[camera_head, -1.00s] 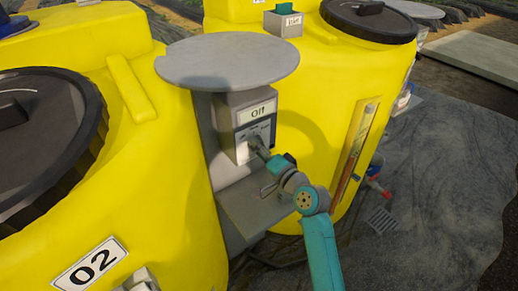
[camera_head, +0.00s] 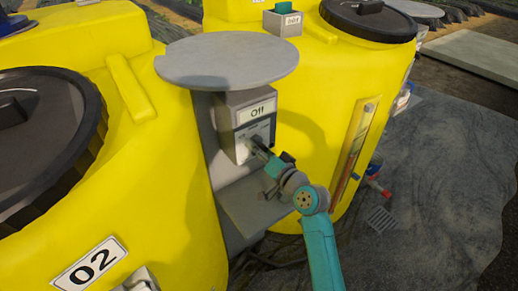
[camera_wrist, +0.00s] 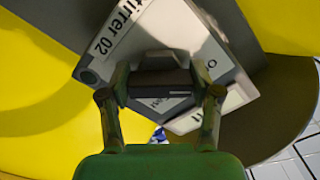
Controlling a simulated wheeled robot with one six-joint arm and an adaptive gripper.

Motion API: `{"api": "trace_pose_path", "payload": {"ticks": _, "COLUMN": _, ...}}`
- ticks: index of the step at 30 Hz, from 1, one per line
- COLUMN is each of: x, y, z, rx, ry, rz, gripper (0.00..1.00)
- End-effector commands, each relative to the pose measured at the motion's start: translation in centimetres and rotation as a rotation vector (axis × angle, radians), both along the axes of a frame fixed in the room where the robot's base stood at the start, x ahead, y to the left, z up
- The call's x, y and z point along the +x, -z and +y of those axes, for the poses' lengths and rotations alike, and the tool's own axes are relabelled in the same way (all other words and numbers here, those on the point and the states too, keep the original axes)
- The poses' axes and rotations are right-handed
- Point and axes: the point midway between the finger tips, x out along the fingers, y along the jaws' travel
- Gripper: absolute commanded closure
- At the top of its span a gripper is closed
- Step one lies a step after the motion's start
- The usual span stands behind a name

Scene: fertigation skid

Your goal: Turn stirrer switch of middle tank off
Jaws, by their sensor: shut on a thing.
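The stirrer switch box (camera_head: 232,148) is a grey box between the two yellow tanks, under a round grey cover. Its display (camera_head: 258,110) reads "Off". In the wrist view its label (camera_wrist: 112,30) reads "Stirrer 02", seen tilted. My gripper (camera_head: 258,146) is at the front of the box, below the display. In the wrist view my gripper (camera_wrist: 165,88) has one finger on each side of the dark switch knob (camera_wrist: 160,78) and is shut on it. Part of the knob's face and the markings around it are hidden.
The tank marked 02 (camera_head: 190,235) fills the left side, and another yellow tank (camera_head: 310,90) stands to the right. The round grey cover (camera_head: 225,60) overhangs the box. A grey shelf (camera_head: 245,205) lies below it.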

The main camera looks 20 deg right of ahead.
Motion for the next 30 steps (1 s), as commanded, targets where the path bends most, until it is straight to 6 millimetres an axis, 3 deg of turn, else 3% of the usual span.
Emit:
{"api": "trace_pose_path", "payload": {"ticks": 6, "x": 0.0, "y": 0.2, "z": 0.0, "rx": -0.002, "ry": -0.001, "rz": 0.003, "gripper": 0.72}}
{"api": "trace_pose_path", "payload": {"ticks": 7, "x": 0.0, "y": 0.2, "z": 0.0, "rx": -0.002, "ry": -0.001, "rz": 0.003, "gripper": 0.3}}
{"api": "trace_pose_path", "payload": {"ticks": 9, "x": 0.0, "y": 0.2, "z": 0.0, "rx": -0.002, "ry": 0.0, "rz": 0.002, "gripper": 0.12}}
{"api": "trace_pose_path", "payload": {"ticks": 22, "x": -0.5, "y": 0.1, "z": -0.2, "rx": 0.0, "ry": 0.001, "rz": 0.002, "gripper": 0.11}}
{"api": "trace_pose_path", "payload": {"ticks": 30, "x": -4.8, "y": 0.2, "z": -1.7, "rx": 0.0, "ry": 0.003, "rz": 0.003, "gripper": 0.11}}
